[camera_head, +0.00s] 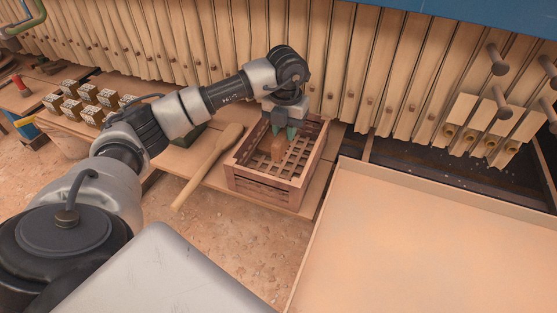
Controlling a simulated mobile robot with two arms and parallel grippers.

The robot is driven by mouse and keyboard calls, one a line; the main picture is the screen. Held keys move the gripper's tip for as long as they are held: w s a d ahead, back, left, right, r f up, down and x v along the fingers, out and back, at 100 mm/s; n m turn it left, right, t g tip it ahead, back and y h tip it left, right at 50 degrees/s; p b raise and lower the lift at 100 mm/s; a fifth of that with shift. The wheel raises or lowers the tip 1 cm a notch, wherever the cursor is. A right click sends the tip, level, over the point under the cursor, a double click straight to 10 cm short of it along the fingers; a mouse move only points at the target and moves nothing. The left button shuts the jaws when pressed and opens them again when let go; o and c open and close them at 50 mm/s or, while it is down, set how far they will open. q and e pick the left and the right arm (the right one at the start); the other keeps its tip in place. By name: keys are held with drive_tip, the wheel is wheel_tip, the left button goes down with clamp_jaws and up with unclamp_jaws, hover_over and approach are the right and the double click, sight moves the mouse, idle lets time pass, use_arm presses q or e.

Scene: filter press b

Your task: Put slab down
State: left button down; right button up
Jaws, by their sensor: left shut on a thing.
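My left gripper (285,130) is over a slatted wooden crate (268,186), pointing down, with greenish fingertips. It is shut on a small reddish-brown slab (279,149), which is upright inside the crate's outline. I cannot tell whether the slab touches the crate's floor. The gripper hides the top of the slab. The crate's grid floor shows bare around the slab. My right gripper is not in view.
The crate stands on a wooden bench (315,187) in front of a row of tall press plates (345,70). A wooden paddle (208,165) lies left of the crate. Several patterned blocks (90,95) sit at the far left. A large empty shallow tray (430,240) fills the right front.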

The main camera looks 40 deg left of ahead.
use_arm(q)
drive_tip(key=shift+a+f+p, duration=0.1)
drive_tip(key=shift+f+p, duration=0.55)
drive_tip(key=shift+f, duration=6.2)
drive_tip(key=shift+f, duration=0.1)
drive_tip(key=c, duration=1)
unclamp_jaws()
drive_tip(key=shift+o, duration=0.2)
